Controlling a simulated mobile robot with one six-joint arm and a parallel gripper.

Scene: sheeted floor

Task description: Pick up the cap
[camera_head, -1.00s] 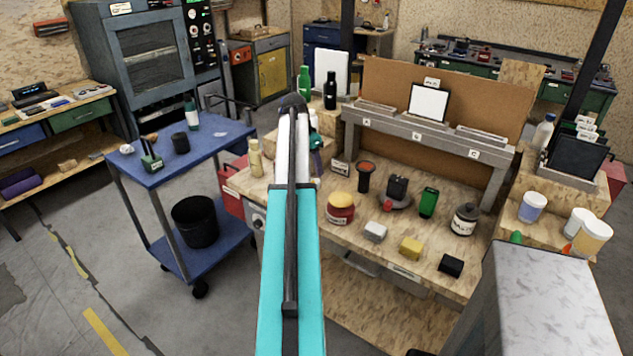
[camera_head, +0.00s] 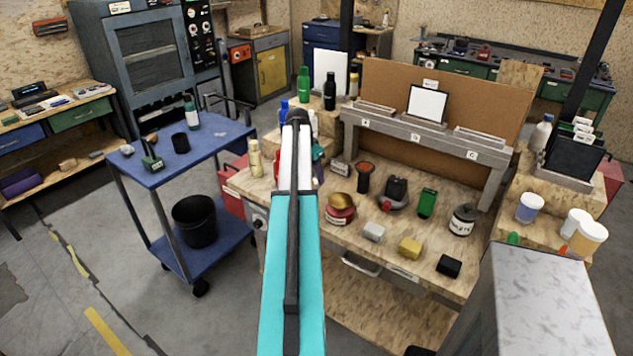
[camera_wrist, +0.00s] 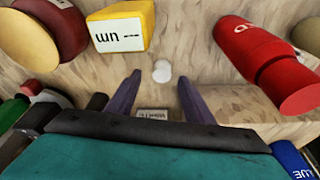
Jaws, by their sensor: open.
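In the wrist view, a small white rounded piece (camera_wrist: 162,70) lies on the wood-grain surface near my fingertips. It may be the cap, but its shape is too small to be sure. My gripper (camera_wrist: 159,80) is open, its two dark purple fingers spread to either side just below the piece, with nothing held. A small plate with dark lettering (camera_wrist: 153,114) shows between the fingers nearer the palm. In the head view, my own arm hides the gripper and the bench area behind it.
In the wrist view, a yellow block (camera_wrist: 122,25) is at upper left, a red bottle (camera_wrist: 265,62) at right and a red jar (camera_wrist: 52,28) at far upper left. In the head view, the workbench (camera_head: 335,255) holds several items; a blue cart (camera_head: 213,140) stands left.

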